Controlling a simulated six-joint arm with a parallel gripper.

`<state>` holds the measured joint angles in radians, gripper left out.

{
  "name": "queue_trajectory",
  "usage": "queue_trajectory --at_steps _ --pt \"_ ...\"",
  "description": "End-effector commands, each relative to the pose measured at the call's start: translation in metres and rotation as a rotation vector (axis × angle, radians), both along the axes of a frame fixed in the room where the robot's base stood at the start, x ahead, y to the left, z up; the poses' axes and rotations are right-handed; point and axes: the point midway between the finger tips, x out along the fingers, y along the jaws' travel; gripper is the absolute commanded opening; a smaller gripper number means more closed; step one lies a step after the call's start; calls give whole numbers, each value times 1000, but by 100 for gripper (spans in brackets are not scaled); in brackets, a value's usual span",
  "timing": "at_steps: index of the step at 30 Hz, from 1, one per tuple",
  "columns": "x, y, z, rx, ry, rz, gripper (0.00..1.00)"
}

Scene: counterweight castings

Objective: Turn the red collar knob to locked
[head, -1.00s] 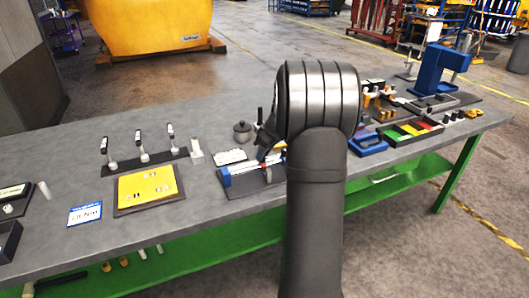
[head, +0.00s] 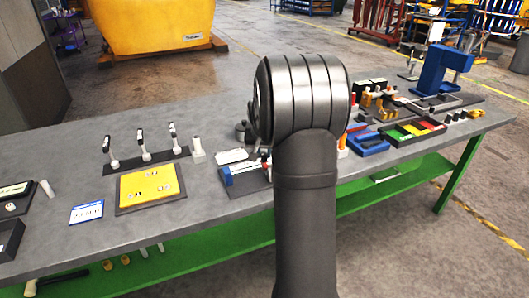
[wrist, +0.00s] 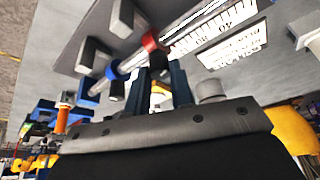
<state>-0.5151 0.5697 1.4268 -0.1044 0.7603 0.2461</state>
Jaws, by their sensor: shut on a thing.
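The red collar (wrist: 152,42) sits on a bright metal rod (wrist: 132,62) in the wrist view. A dark knob (wrist: 159,66) juts from it towards my gripper (wrist: 164,72). My gripper's two dark fingers stand on either side of the knob and are shut on it. The knob's marks and lock position are hidden. A blue collar (wrist: 112,73) with a dark knob sits further along the rod. In the head view the fixture (head: 246,180) lies just left of my arm, which hides my gripper and part of the rod.
A white scale strip (wrist: 215,28) with numbers runs beside the rod, near a printed label (wrist: 233,46). Grey blocks (wrist: 94,56) stand on the fixture's plate. A yellow plate (head: 150,187) lies to the left; a blue tray (head: 368,143) lies right of my arm.

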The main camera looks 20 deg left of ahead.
Motion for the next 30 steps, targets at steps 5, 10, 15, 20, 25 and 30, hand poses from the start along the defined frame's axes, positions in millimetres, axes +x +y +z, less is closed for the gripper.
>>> queue_trajectory --at_steps 5,10,15,20,25,30 --pt "0 2 0 0 -1 -135 0" --pt "0 3 0 1 0 -237 0" --pt "0 3 0 1 1 -304 0" --pt "0 3 0 2 0 -335 0" --pt "0 3 0 2 0 -346 0" --pt "0 3 0 2 0 -347 0"
